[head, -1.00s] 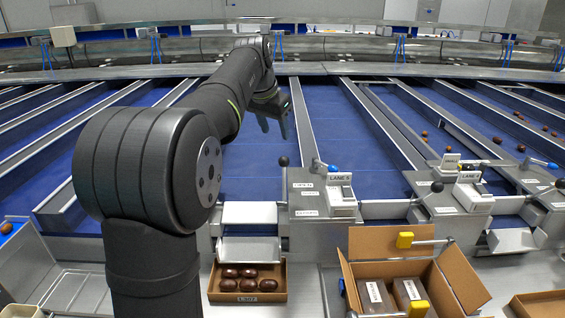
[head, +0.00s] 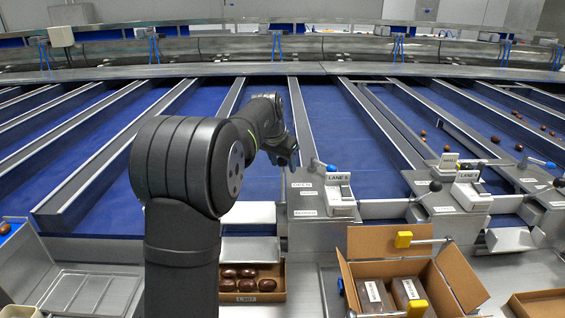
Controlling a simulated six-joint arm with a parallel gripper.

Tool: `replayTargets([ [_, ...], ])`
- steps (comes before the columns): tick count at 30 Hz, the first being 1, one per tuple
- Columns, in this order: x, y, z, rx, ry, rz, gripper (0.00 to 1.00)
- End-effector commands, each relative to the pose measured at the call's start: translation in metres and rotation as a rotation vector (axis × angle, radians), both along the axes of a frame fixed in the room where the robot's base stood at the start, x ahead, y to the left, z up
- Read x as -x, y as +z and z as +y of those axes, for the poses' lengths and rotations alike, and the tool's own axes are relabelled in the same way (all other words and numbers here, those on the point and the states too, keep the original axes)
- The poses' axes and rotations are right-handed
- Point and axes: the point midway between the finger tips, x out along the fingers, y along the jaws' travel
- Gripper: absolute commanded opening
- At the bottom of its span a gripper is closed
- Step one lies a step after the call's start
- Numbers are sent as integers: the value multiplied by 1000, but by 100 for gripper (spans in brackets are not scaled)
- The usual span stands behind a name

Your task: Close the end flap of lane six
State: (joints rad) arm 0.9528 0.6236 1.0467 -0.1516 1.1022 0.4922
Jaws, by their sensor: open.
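The control box (head: 320,215) with a small plate that appears to read "LANE 6" (head: 338,179) stands at the front, right of centre. A label reading "OPEN" (head: 304,184) sits on its left side, with another label below that I cannot read surely. A blue-ended handle (head: 331,168) shows at its top. My gripper (head: 284,158) is open at the box's upper left corner, over where a black knob stood. The knob is hidden now, and I cannot tell whether the jaws touch it. A pale plate (head: 252,213), perhaps the end flap, lies left of the box, partly behind my arm.
A carton of dark dates (head: 250,297) sits below the pale plate. An open cardboard box (head: 385,243) with packs stands front right. Another lane's control box (head: 455,205) with a black knob is further right. Blue lanes with metal dividers run behind.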

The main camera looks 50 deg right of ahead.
Motion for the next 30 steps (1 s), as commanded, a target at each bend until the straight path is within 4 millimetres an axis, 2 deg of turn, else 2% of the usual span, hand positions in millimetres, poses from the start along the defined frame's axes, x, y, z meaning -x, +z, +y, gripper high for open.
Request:
replayTargets([
  [3,0,0,0,0,0,0,48],
  [9,0,0,0,0,0,0,9],
  [11,0,0,0,0,0,0,0],
  [23,5,6,6,45,0,-46,0],
  [30,19,15,19,159,0,-160,0],
])
